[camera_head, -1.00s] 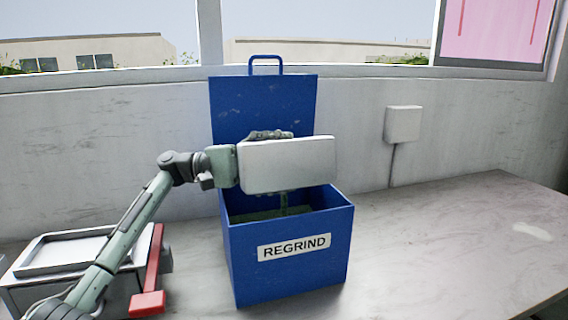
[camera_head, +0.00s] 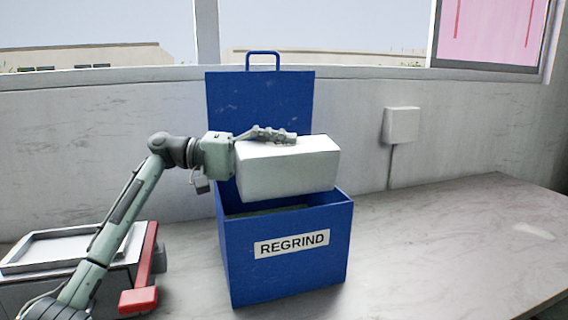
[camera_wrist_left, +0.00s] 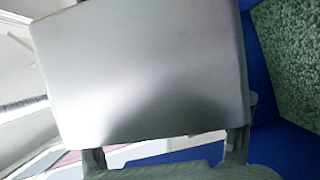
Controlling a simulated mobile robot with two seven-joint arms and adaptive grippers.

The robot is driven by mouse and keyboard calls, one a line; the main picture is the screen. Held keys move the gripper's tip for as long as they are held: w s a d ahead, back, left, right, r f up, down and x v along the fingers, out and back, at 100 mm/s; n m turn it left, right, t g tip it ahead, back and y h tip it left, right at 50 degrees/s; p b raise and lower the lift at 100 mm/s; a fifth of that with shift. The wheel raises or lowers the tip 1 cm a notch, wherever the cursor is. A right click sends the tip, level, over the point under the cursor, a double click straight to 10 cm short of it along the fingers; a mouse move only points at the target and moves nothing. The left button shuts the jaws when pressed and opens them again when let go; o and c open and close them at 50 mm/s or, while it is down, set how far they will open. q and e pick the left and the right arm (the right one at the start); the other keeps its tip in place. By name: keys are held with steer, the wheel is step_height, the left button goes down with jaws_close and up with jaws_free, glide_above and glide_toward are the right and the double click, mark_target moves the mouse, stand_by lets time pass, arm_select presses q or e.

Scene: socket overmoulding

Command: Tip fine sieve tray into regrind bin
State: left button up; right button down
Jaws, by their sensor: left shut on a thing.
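The fine sieve tray (camera_head: 288,175) is a pale grey metal box held over the regrind bin. It shows smooth closed faces to the head camera; its open side and inside are hidden. My left gripper (camera_head: 270,136) is shut on it, with fingers along its upper back edge. The left wrist view shows the tray's plain face (camera_wrist_left: 145,65) filling the middle, between the finger parts. The blue regrind bin (camera_head: 236,268), labelled REGRIND, stands with its lid (camera_head: 260,100) upright. Green granules (camera_wrist_left: 290,55) show inside it in the left wrist view. My right gripper is not in view.
A grey unit with a shallow pale tray (camera_head: 50,250) on top and a red bar (camera_head: 148,265) stands at lower left. A white wall box (camera_head: 401,125) hangs behind. The bench (camera_head: 440,250) right of the bin is clear.

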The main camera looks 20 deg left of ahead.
mark_target(278, 175)
arm_select(q)
steer(key=shift+s+d+f+m, duration=0.15)
steer(key=shift+s+f+m, duration=0.05)
steer(key=shift+m, duration=0.3)
steer(key=shift+y, duration=0.3)
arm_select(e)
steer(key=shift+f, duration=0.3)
arm_select(q)
steer(key=shift+s+d, duration=0.15)
steer(key=shift+s, duration=0.1)
steer(key=shift+s+d+f+m+y+b, duration=0.1)
steer(key=shift+s+d+m+y+b, duration=0.15)
steer(key=shift+s+d+m, duration=0.3)
steer(key=shift+s+d+f+m+y+b, duration=0.15)
steer(key=shift+s+d+m+b, duration=0.15)
steer(key=shift+s, duration=0.45)
steer(key=shift+s+d+f+m+y+b, duration=0.1)
steer(key=shift+s+d+m+y+b, duration=0.15)
steer(key=shift+s+d+m, duration=0.3)
steer(key=shift+s+a, duration=0.1)
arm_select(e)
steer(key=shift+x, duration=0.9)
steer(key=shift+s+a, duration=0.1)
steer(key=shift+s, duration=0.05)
